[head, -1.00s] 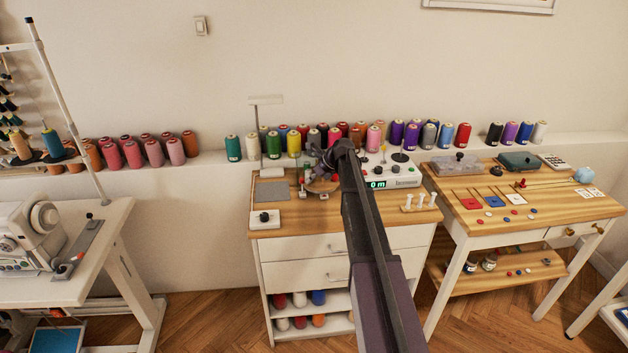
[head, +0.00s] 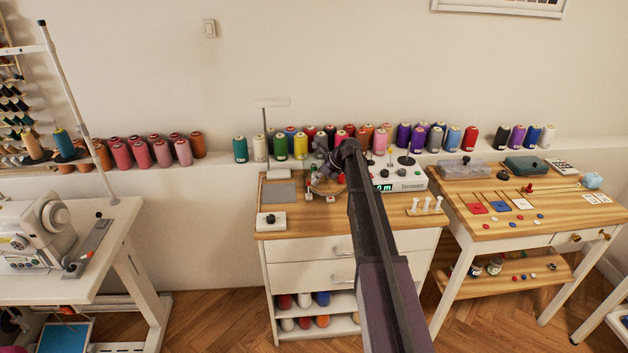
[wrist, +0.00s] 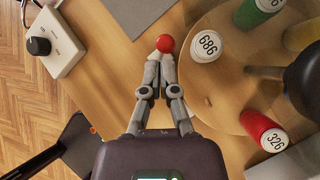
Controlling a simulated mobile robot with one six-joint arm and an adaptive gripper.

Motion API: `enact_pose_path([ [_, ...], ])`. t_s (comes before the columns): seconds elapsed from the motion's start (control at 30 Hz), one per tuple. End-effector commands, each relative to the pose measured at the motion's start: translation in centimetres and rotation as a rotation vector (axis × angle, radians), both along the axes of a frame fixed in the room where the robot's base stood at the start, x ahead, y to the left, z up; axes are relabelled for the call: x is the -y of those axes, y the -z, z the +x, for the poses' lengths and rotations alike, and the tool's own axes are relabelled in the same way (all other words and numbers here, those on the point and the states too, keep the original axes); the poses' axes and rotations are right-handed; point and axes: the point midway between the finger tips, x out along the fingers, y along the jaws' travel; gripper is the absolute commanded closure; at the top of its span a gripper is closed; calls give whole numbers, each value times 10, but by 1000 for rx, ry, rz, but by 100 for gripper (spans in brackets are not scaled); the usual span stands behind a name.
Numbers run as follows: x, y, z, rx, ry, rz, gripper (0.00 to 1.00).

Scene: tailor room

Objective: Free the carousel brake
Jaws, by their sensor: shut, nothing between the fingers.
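The carousel (wrist: 228,62) is a round wooden turntable in the wrist view, with numbered thread spools standing on it. A red ball knob (wrist: 165,44) shows beside its left edge; I take it for the brake's handle, but its stem is hidden. My gripper (wrist: 160,62) is shut and empty, its fingertips just below the red ball in the picture. I cannot tell whether they touch it. In the head view the carousel (head: 325,186) stands on the wooden-topped cabinet, partly hidden by my arm and gripper.
A white box with a black knob (wrist: 52,42) lies left of the carousel; it also shows in the head view (head: 271,221). A counter unit with a green display (head: 400,181) and white pegs (head: 426,206) are to the right. Bare wood lies between box and carousel.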

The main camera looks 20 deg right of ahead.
Motion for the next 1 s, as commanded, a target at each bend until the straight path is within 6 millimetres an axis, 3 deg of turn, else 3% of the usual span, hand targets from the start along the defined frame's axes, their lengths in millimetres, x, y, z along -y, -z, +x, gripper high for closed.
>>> enact_pose_path([
  [0.37,4,-2,-3,0,0,0,100],
  [0.67,26,-9,-20,-1,-2,0,100],
  [1.0,45,-40,-28,0,-1,0,100],
])
